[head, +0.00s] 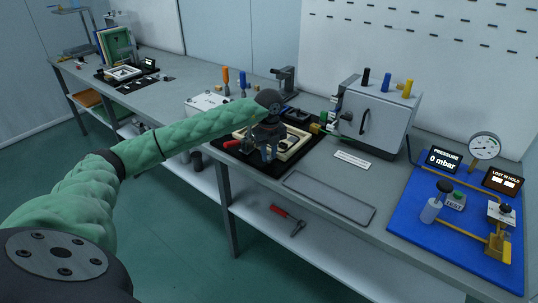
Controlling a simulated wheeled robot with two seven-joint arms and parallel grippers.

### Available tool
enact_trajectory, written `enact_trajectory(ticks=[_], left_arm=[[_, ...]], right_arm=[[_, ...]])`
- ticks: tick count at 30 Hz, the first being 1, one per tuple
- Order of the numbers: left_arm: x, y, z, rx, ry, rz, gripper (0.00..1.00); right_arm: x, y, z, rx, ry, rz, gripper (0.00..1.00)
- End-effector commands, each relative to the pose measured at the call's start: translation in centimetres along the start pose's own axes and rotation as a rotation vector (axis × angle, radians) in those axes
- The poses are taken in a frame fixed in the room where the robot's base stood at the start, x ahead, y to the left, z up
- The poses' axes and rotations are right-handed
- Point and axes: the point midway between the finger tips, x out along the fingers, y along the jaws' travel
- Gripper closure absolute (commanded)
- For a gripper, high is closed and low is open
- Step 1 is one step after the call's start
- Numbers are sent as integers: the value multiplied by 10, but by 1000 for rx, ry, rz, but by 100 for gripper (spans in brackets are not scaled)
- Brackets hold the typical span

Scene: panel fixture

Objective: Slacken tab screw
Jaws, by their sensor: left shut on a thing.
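My left arm reaches in from the left in a green sleeve. Its dark gripper (268,153) points down over a pale frame-like panel fixture (296,150) on a black mat (260,171). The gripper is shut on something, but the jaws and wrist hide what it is. A red handle (232,144) shows just left of the gripper; I cannot tell if it is joined to the fixture. The tab screw cannot be made out. My right gripper is not in view.
Orange (226,76) and blue (242,78) handles stand behind the fixture. A grey box (378,115) stands to its right. An empty tray outline (328,197) lies in front. A blue board (408,222) with a gauge (484,146) is at right. A red-handled tool (283,212) lies on the lower shelf.

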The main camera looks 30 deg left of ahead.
Motion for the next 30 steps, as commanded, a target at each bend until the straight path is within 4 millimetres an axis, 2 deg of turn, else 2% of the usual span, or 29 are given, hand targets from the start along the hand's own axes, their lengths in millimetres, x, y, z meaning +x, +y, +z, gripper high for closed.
enact_trajectory(ticks=[18, 30], left_arm=[[-1, 0, 1, -562, -2, -2, 99], [-1, 0, 1, -771, -1, -2, 99]], right_arm=[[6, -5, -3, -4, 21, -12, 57], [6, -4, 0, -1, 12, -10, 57]])
